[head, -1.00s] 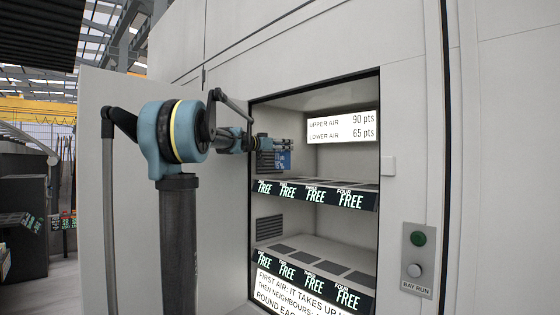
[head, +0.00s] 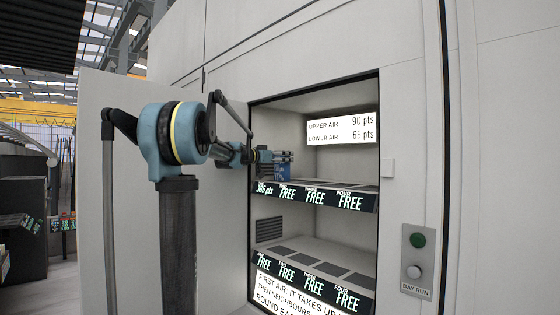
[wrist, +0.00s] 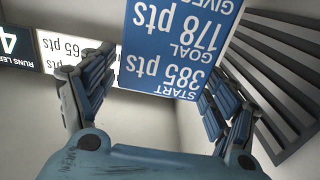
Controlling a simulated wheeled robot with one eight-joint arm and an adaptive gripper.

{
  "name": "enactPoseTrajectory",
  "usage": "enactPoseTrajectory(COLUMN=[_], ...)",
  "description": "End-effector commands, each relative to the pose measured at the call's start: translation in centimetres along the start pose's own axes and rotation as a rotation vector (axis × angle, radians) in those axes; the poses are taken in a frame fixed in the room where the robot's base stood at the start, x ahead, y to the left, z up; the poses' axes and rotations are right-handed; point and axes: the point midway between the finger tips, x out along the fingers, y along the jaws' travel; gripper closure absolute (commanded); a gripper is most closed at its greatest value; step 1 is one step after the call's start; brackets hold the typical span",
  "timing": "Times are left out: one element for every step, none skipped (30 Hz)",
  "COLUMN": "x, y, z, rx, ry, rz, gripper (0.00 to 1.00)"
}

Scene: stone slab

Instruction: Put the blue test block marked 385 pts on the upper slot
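The blue test block (head: 283,167) stands on the upper shelf at its left end, behind the slot-one label, which reads 385 pts. In the wrist view the block (wrist: 175,50) shows its blue face with START 385 pts, GOAL 178 pts, upside down. My gripper (head: 266,157) is just left of the block at the bay's left edge. In the wrist view its fingers are spread apart, with a gap between the left finger and the block, so it looks open. The right fingertip is partly hidden by the block.
Upper slots two to four (head: 330,186) and all lower-shelf slots (head: 315,256) read FREE. A lit panel (head: 343,129) reads upper air 90 pts, lower air 65 pts. A vent grille (wrist: 285,80) is beside the block. A green-and-white button plate (head: 416,260) is right of the bay.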

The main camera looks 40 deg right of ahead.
Motion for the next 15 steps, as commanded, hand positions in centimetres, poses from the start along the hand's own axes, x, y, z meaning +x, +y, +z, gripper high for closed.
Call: enactPoseTrajectory(x=[0.0,0.0,0.0,0.0,0.0,0.0,0.0,0.0,0.0,-0.1,-0.3,-0.7,-1.1,-1.4,-2.0], y=[0.0,0.0,0.0,0.0,0.0,0.0,0.0,0.0,0.1,0.0,0.0,0.0,0.0,0.0,0.0], z=[0.0,0.0,0.0,0.0,0.0,0.0,0.0,-0.1,-0.2,-0.2,-0.2,-0.1,-0.2,-0.2,-0.1], rx=[0.000,0.000,0.000,0.000,0.000,0.000,0.000,0.000,0.000,0.000,0.000,0.000,0.000,0.000,0.000], ry=[0.000,0.000,0.000,0.000,0.000,0.000,0.000,0.000,0.000,0.000,0.000,0.000,0.000,0.000,0.000], rz=[0.000,0.000,0.000,0.000,0.000,0.000,0.000,0.000,0.001,0.000,0.000,-0.001,-0.001,-0.001,-0.001], gripper=[0.19,0.19,0.19,0.19,0.19,0.19,0.19,0.19,0.19,0.19,0.19,0.19,0.19,0.19,0.19])
